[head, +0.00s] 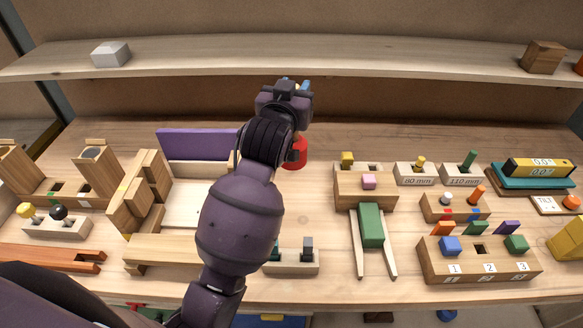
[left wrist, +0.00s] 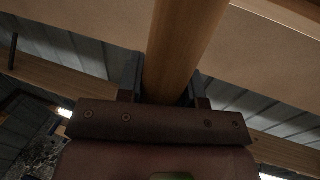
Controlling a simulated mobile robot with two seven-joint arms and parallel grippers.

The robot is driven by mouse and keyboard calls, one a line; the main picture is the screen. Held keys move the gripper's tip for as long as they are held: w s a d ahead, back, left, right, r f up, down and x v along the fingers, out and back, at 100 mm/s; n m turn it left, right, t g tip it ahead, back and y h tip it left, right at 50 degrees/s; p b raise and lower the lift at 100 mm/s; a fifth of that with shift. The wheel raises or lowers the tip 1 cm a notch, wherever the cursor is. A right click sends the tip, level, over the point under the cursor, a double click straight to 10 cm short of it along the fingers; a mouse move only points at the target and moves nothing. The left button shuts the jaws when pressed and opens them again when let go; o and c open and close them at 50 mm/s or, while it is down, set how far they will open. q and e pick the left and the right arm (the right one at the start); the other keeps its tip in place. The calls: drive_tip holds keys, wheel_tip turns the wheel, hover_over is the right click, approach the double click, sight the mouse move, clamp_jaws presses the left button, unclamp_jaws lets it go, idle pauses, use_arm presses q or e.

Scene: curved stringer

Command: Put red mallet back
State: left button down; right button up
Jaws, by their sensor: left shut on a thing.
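My left gripper (head: 298,86) is raised above the back of the bench, near the front edge of the upper shelf, its blue fingertips partly hidden by my wrist. In the left wrist view my left gripper (left wrist: 165,85) is shut around a round wooden handle (left wrist: 180,45), which runs out past the fingers. In the head view a red round piece (head: 294,152), which looks like the red mallet's head, shows below the gripper, partly covered by my wrist. Whether it touches the bench is unclear. My right gripper is in neither view.
A purple panel (head: 198,144) stands left of my wrist, beside wooden blocks (head: 137,205). A block with a green piece (head: 370,225) and a numbered holder (head: 480,265) stand to the right. The upper shelf (head: 220,55) spans the back. Bare bench shows right of the red piece.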

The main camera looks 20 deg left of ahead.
sight(288, 166)
use_arm(q)
wheel_tip(288, 166, down, 16)
drive_tip(key=shift+f+b, duration=0.2)
drive_tip(key=shift+b, duration=0.1)
idle(0.4)
drive_tip(key=shift+f, duration=0.15)
drive_tip(key=c, duration=0.8)
unclamp_jaws()
drive_tip(key=shift+s, duration=0.15)
drive_tip(key=s, duration=0.7)
drive_tip(key=shift+s+d+b, duration=0.1)
drive_tip(key=shift+s+b, duration=0.05)
drive_tip(key=shift+b, duration=0.2)
